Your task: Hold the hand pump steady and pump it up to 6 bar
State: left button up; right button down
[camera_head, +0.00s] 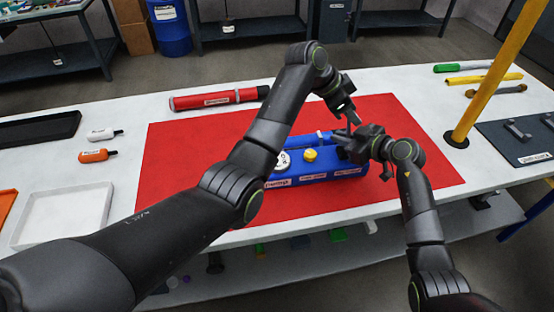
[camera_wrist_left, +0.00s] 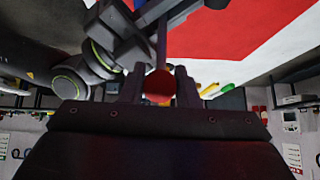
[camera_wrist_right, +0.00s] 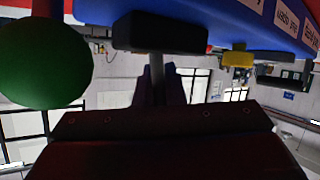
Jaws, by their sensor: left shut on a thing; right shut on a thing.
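The blue hand pump (camera_head: 318,177) lies on the red mat (camera_head: 190,180), with a white round gauge (camera_head: 283,162) and a yellow knob (camera_head: 310,154) on top. The gauge reading is too small to tell. My left gripper (camera_head: 347,116) is above the pump's right end, shut on a thin lever with a red ball end (camera_wrist_left: 158,85). My right gripper (camera_head: 352,146), lower and close beside it, is shut at the pump's right end on a grey stem (camera_wrist_right: 157,66) below a black block (camera_wrist_right: 160,33). My arms partly hide the pump.
A red tube (camera_head: 215,101) lies behind the mat. At left are a white tray (camera_head: 65,215), a black tray (camera_head: 40,130) and two small bottles. A yellow post (camera_head: 490,75) stands at right near a dark panel (camera_head: 515,140). A green ball (camera_wrist_right: 45,60) shows in the right wrist view.

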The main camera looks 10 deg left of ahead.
pick_arm(q)
jog(key=shift+f, duration=0.25)
dwell(0.3)
